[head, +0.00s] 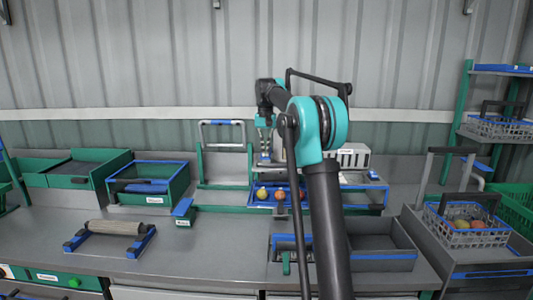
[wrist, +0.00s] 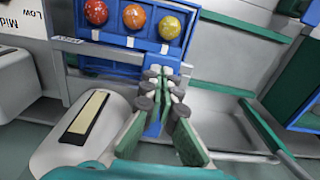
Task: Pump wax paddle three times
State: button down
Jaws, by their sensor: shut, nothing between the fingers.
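In the head view, a small blue paddle-like plate (head: 183,206) sits on a green base with a white label at the front of the bench, left of centre. The label is too small to read, so I cannot be sure this is the wax paddle. My gripper (head: 265,158) hangs at the back of the bench, to the right of and beyond that plate, and is apart from it. In the wrist view my gripper (wrist: 163,100) is shut and empty, its fingertips in front of a blue rack (wrist: 118,66). My arm hides part of the bench centre.
Tomato-like balls (wrist: 134,16) in red, orange and yellow sit in the blue rack. A roller (head: 116,227) on blue supports lies front left. A grey tray (head: 385,245) is front right, and a tomato basket (head: 470,236) stands far right.

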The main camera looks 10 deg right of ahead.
jog(key=shift+f, duration=1.2)
jog(key=shift+r, duration=2.25)
jog(key=shift+r, duration=2.5)
jog(key=shift+s, duration=0.1)
